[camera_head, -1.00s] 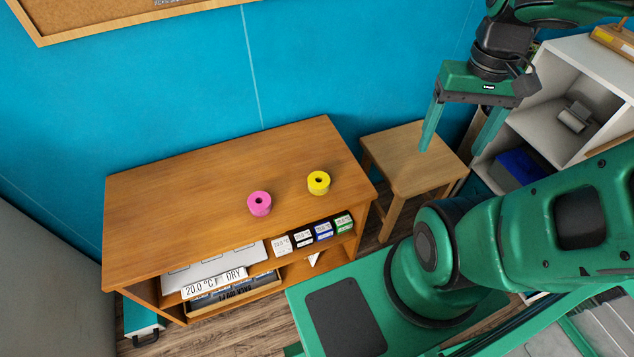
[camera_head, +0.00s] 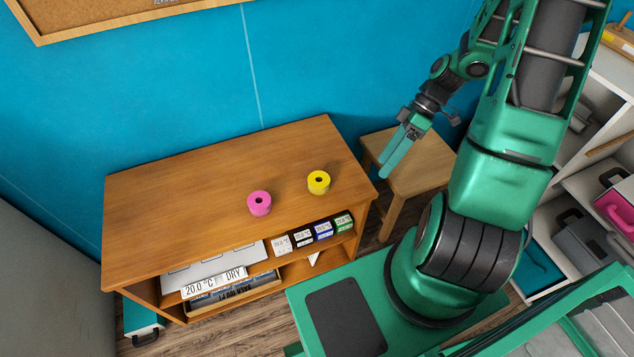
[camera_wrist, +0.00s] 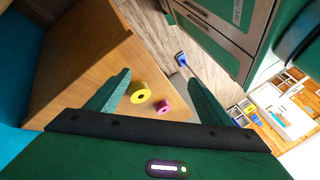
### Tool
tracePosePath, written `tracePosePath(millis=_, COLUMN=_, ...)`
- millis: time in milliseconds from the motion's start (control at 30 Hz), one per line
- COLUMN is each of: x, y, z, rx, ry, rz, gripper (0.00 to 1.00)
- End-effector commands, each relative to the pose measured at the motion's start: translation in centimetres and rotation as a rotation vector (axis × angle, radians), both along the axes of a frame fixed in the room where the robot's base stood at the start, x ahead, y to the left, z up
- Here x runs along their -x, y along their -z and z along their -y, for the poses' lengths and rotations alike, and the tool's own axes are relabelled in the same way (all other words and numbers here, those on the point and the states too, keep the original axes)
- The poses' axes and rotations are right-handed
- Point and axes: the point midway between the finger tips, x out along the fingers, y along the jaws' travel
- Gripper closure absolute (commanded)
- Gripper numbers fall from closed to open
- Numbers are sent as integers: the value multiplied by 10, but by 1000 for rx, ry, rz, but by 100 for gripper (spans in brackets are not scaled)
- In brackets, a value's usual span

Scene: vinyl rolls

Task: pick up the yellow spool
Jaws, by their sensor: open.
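The yellow spool (camera_head: 318,182) stands on the wooden cabinet's top, near its right end. In the wrist view the yellow spool (camera_wrist: 139,93) shows between my two fingers, beyond them. A pink spool (camera_head: 259,203) stands to its left and also shows in the wrist view (camera_wrist: 163,106). My gripper (camera_head: 393,156) is open and empty. In the head view it is above and to the right of the yellow spool, over the stool, and apart from the spool. In the wrist view its green fingers (camera_wrist: 157,92) are spread wide.
The wooden cabinet (camera_head: 200,187) has a mostly bare top and labelled boxes on its shelf below. A wooden stool (camera_head: 420,165) stands to its right. A blue wall (camera_head: 150,90) is behind. A white shelf unit (camera_head: 540,290) is at the right.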

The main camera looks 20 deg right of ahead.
Motion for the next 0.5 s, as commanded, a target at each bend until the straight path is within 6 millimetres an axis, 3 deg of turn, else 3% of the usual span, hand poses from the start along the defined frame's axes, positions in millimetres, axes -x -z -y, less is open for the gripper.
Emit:
tracePosePath(millis=200, x=-21, y=44, z=-18, rx=-247, ry=-124, rz=225, gripper=26)
tracePosePath(millis=500, x=-51, y=74, z=-39, rx=-475, ry=-190, rz=590, gripper=26)
